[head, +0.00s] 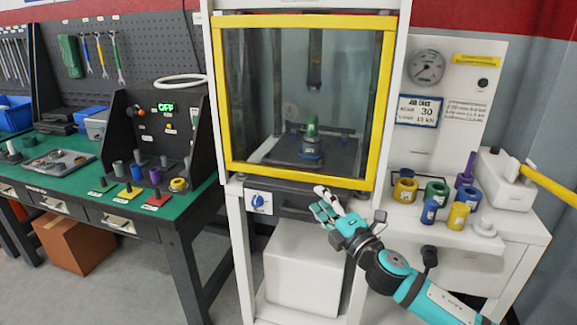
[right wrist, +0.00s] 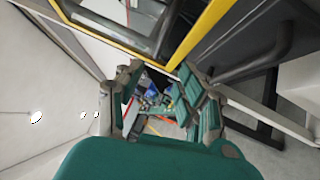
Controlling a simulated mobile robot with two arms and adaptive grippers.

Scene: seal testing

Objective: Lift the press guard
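The press guard (head: 384,95) is a clear panel in a yellow frame, down over the front of the press. Its yellow edge (right wrist: 205,35) also crosses the top of the right wrist view. Behind the panel, a green and blue part (head: 311,143) stands on the press bed. My right gripper (head: 320,203) is open, just below the guard's lower yellow bar and in front of the dark front panel. Its spread fingers (right wrist: 162,92) show nothing held between them in the right wrist view. My left gripper is out of view.
A dark bar handle (right wrist: 275,55) lies right of the fingers in the right wrist view. The dark front panel (head: 290,200) carries a blue knob (head: 257,200). Rings and cylinders, including a yellow one (head: 458,216), stand on the right shelf. A green-topped bench (head: 75,185) is at left.

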